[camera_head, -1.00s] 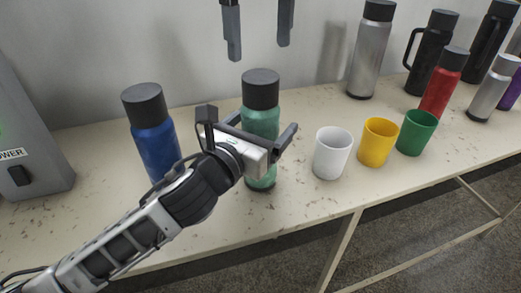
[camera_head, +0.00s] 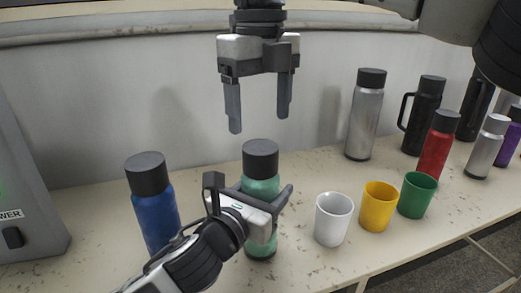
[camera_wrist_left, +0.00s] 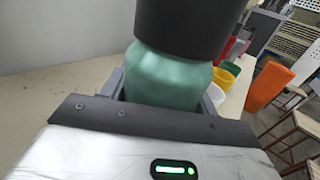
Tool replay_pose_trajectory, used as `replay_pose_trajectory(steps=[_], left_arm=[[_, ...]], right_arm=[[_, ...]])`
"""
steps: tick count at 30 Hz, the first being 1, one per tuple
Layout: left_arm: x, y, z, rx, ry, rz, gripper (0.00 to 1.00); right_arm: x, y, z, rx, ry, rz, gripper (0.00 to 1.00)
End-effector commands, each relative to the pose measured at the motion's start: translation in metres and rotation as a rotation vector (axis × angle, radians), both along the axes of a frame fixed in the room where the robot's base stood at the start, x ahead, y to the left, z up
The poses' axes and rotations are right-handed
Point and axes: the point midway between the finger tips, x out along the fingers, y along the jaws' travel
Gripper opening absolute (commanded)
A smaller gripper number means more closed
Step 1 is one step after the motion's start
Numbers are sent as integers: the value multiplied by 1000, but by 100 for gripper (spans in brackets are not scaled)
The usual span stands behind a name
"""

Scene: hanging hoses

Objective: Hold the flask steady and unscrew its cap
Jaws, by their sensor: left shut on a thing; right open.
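The green flask (camera_head: 262,189) stands upright on the table, its black cap (camera_head: 260,160) on top. My left gripper (camera_head: 262,205) is shut around the flask's body below the cap. In the left wrist view the flask's green shoulder (camera_wrist_left: 170,75) sits between the fingers, with the dark cap (camera_wrist_left: 190,22) above it. My right gripper (camera_head: 259,118) is open and empty, pointing down above the cap with a gap between fingertips and cap. The left gripper hides part of the flask's middle.
A blue flask (camera_head: 155,215) stands to the left, beside a grey power box (camera_head: 28,205). White (camera_head: 332,220), yellow (camera_head: 378,207) and green (camera_head: 416,195) cups stand to the right. Several other flasks, including a silver one (camera_head: 364,118), stand behind them. The wall is close behind.

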Motion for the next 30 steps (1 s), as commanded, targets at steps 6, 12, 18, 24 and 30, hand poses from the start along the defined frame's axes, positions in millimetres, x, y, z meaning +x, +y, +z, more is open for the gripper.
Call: replay_pose_trajectory(steps=[6, 12, 18, 24, 30], left_arm=[[0, 0, -1, 1, 0, 0, 0], [0, 0, -1, 2, 1, 0, 0], [0, 0, -1, 2, 1, 0, 0], [0, 0, -1, 2, 1, 0, 0], [0, 0, -1, 2, 1, 0, 0]], right_arm=[[0, 0, 0, 0, 1, -321, 74], [0, 0, -1, -1, 3, -822, 74], [0, 0, -1, 0, 2, -1253, 74], [0, 0, 0, 0, 1, -1490, 74], [0, -1, -13, -2, 1, -1543, 74]])
